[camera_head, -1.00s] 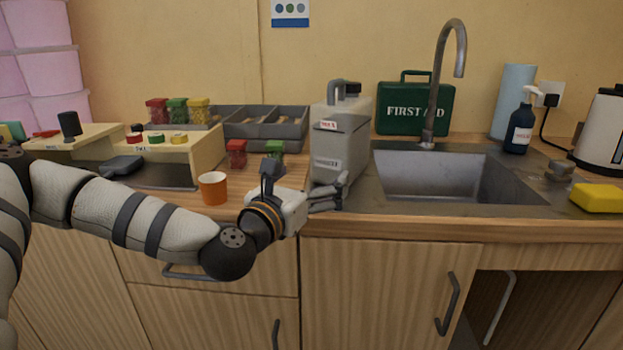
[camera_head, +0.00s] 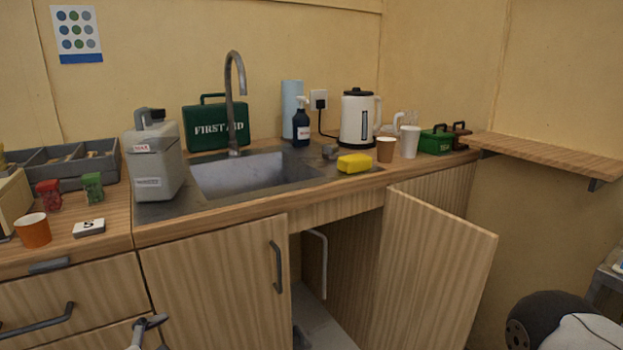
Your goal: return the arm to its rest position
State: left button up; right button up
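The tip of a grey gripper, which I take to be my left one (camera_head: 148,326), shows at the bottom edge in front of the cupboard fronts, below the counter. Only a small part of it is in view, and its opening cannot be judged. It is apart from the counter items and nothing is seen held in it. Part of my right arm (camera_head: 545,318) shows at the bottom right corner. My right gripper is out of view.
An orange cup (camera_head: 33,231) and a small white numbered block (camera_head: 89,228) stand near the counter's front edge. A grey jerrycan (camera_head: 155,165) stands left of the sink (camera_head: 250,175). An open cupboard door (camera_head: 430,275) juts forward. A wooden shelf (camera_head: 545,153) sticks out at right.

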pick_arm(q)
jog(key=s+d+f+m+g, duration=0.2)
jog(key=s+f+m+g, duration=0.2)
jog(key=s+f+m, duration=0.45)
jog(key=s+d+f+m+g, duration=0.35)
jog(key=s+f+m, duration=0.2)
jog(key=s, duration=0.65)
jog(key=s+a+f+m+g+y, duration=0.1)
jog(key=s+a+m+g, duration=0.1)
jog(key=s, duration=0.4)
jog(key=s+a+f+m+g+p, duration=0.1)
jog(key=s+a+m+g, duration=0.1)
jog(key=s+m, duration=0.3)
jog(key=s+a+f+m+g+y, duration=0.1)
jog(key=s+a+m+g, duration=0.2)
jog(key=s, duration=0.4)
jog(key=shift+s+f+m+y, duration=0.3)
jog(key=shift+s+f+m, duration=0.05)
jog(key=shift+f+m, duration=0.05)
pick_arm(e)
jog(key=shift+w+r+t, duration=0.4)
jog(key=shift+w+r, duration=0.25)
jog(key=shift+r, duration=0.3)
